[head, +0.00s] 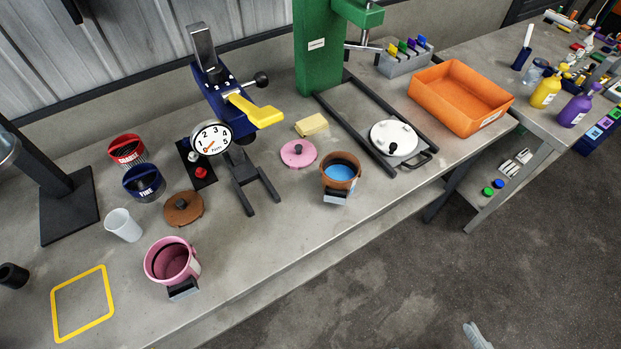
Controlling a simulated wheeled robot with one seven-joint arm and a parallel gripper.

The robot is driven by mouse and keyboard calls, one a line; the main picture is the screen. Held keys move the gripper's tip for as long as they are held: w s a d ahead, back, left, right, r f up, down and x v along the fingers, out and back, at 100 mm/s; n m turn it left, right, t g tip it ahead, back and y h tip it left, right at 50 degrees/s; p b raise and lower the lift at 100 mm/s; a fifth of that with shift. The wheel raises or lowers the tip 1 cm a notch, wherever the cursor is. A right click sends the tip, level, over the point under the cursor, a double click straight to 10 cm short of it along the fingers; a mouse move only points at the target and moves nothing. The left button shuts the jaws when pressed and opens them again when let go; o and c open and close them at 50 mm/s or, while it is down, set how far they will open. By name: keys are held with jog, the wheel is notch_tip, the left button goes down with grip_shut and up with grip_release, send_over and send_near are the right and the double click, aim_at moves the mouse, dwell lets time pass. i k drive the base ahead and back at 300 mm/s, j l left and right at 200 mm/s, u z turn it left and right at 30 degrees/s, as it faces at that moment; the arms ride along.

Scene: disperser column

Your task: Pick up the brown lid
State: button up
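The brown lid (183,209) is a round disc with a dark knob on top. It lies flat on the grey workbench (250,262), left of the blue disperser stand, between the white cup and the stand's forked foot. Nothing covers it. A small pale grey piece at the bottom edge right of centre, over the floor, looks like the tip of my gripper (477,336). It is far from the lid, to the lower right. Most of it is cut off, so its opening cannot be seen.
Near the lid are a white cup (123,225), a blue container (144,182), a pink pot (172,261) and the blue stand (223,100) with a gauge. A brown pot (341,171) with blue contents and a pink lid (298,153) stand further right.

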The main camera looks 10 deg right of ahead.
aim_at(184, 208)
jog(key=i+j+u, duration=0.75)
jog(key=j, duration=0.05)
